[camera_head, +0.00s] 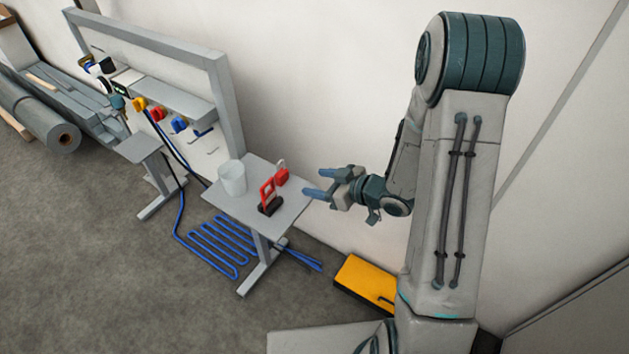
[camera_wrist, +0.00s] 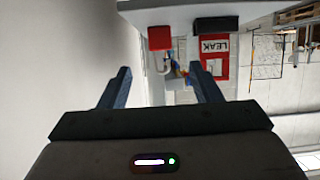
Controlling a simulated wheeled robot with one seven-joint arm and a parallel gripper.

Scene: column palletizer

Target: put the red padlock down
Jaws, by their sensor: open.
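The red padlock (camera_head: 282,176) with its pale shackle rests on the grey side table (camera_head: 235,208), near the back right edge. It also shows in the wrist view as a red block (camera_wrist: 160,38) with the shackle below it, beyond the fingertips. My gripper (camera_head: 314,184) is open and empty. It is to the right of the padlock and apart from it, at the table's right edge. In the wrist view a clear gap shows between the blue fingers of my gripper (camera_wrist: 158,88).
A red frame-shaped tag (camera_head: 267,194) stands on a dark base beside the padlock; its wrist-view face reads LEAK (camera_wrist: 216,52). A whitish cup (camera_head: 232,178) stands on the table's left side. A yellow case (camera_head: 365,283) and blue hose (camera_head: 220,243) lie on the floor.

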